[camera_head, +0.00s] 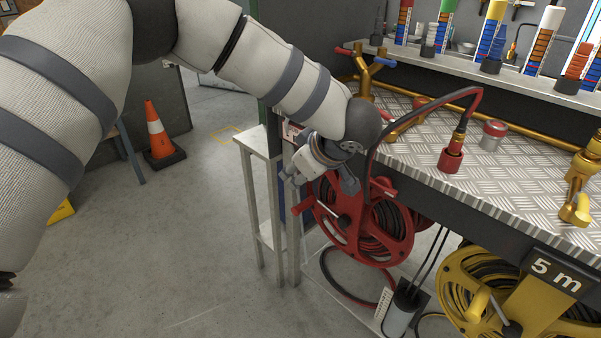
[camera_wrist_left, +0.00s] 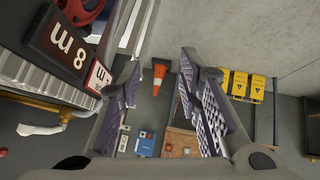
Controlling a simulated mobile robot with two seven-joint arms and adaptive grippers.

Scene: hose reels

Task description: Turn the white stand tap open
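No white stand tap shows clearly in the head view. In the left wrist view a brass pipe (camera_wrist_left: 52,108) at the left edge ends in a white piece (camera_wrist_left: 40,129); I cannot tell whether this is the tap or how it is turned. My left gripper (camera_head: 318,182) is beside the bench's left end, above and left of the red hose reel (camera_head: 368,222). It also shows in the left wrist view (camera_wrist_left: 159,72), fingers spread apart with nothing between them, away from the white piece. My right gripper is not in view.
A metal-topped bench (camera_head: 535,170) carries a brass tap with red and blue handles (camera_head: 366,68) and a yellow tap (camera_head: 577,205). A yellow hose reel (camera_head: 490,290) hangs below. A narrow pale stand (camera_head: 250,190) is close to the gripper. An orange cone (camera_head: 157,130) stands on open floor.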

